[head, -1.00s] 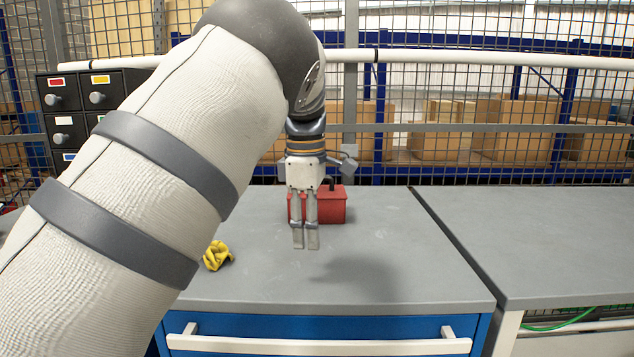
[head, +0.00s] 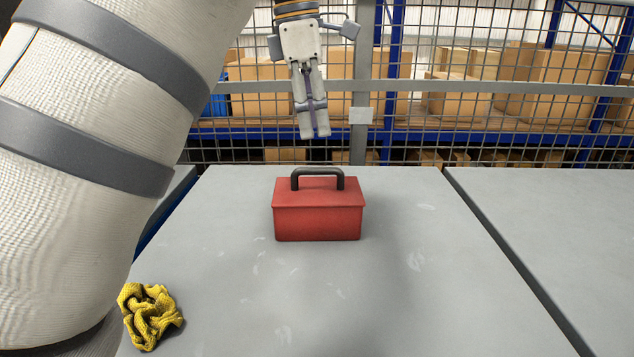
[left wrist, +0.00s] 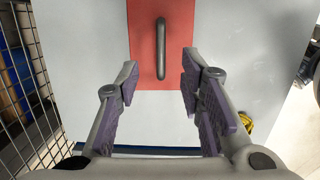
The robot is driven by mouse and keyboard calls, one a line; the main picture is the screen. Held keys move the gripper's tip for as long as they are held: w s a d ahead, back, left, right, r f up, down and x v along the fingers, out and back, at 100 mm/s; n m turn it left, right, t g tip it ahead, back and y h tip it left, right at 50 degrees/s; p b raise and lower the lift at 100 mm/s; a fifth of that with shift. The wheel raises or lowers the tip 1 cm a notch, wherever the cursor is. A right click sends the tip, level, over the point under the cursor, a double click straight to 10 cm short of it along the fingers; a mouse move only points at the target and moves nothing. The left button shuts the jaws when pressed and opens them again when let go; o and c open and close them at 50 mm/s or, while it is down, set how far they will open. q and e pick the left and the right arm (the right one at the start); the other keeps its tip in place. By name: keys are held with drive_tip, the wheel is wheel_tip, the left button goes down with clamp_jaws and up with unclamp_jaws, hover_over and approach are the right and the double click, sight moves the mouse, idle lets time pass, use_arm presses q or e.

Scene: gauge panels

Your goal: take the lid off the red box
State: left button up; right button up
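The red box (head: 318,224) stands upright on the grey worktop. Its red lid (head: 315,194) sits on top and has a black arched handle (head: 317,173). My left gripper (head: 314,134) hangs above the box, fingers down and empty, apart from the handle in the head view. In the left wrist view, its fingers (left wrist: 160,80) are spread wide. The red lid (left wrist: 180,32) and the handle (left wrist: 161,48) lie ahead, between and beyond the fingertips. My right gripper is in neither view.
A crumpled yellow cloth (head: 150,315) lies at the front left of the worktop (head: 400,290). A wire mesh fence (head: 440,110) stands behind, with cardboard boxes (head: 560,85) beyond it. A second grey worktop (head: 560,225) adjoins on the right. The surface around the red box is clear.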

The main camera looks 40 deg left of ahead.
sight(318, 171)
use_arm(q)
drive_tip(key=f, duration=0.9)
drive_tip(key=shift+w+d+f+p, duration=0.2)
drive_tip(key=shift+d+f+p, duration=0.15)
clamp_jaws()
